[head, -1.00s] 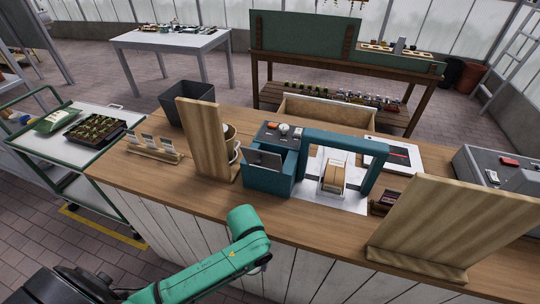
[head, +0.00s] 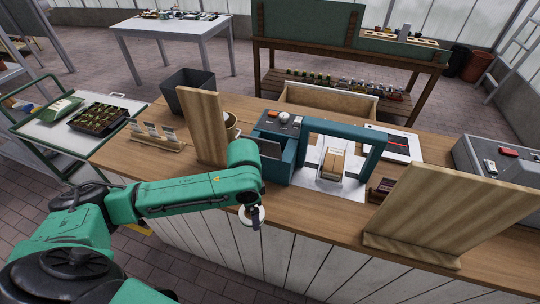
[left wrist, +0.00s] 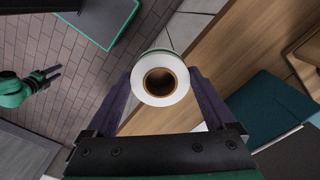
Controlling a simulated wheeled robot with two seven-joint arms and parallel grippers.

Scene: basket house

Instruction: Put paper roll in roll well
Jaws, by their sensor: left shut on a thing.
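My left gripper (left wrist: 160,95) is shut on a white paper roll (left wrist: 168,97), whose dark hollow core faces the wrist camera. In the head view the roll (head: 252,218) hangs at the counter's front edge, below the left wrist; the fingers there are largely hidden. The teal machine (head: 316,125) stands on the counter, behind and right of the roll and apart from it. I cannot make out the roll well for certain. My right gripper (left wrist: 52,73) shows small at the left of the left wrist view, with its fingers apart and empty.
An upright wooden board (head: 207,125) stands just behind the left wrist. A larger tilted board (head: 450,215) stands at the right. A dark bin (head: 188,88) and a card holder (head: 155,138) are at the left. The counter front between the machine and the right board is partly clear.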

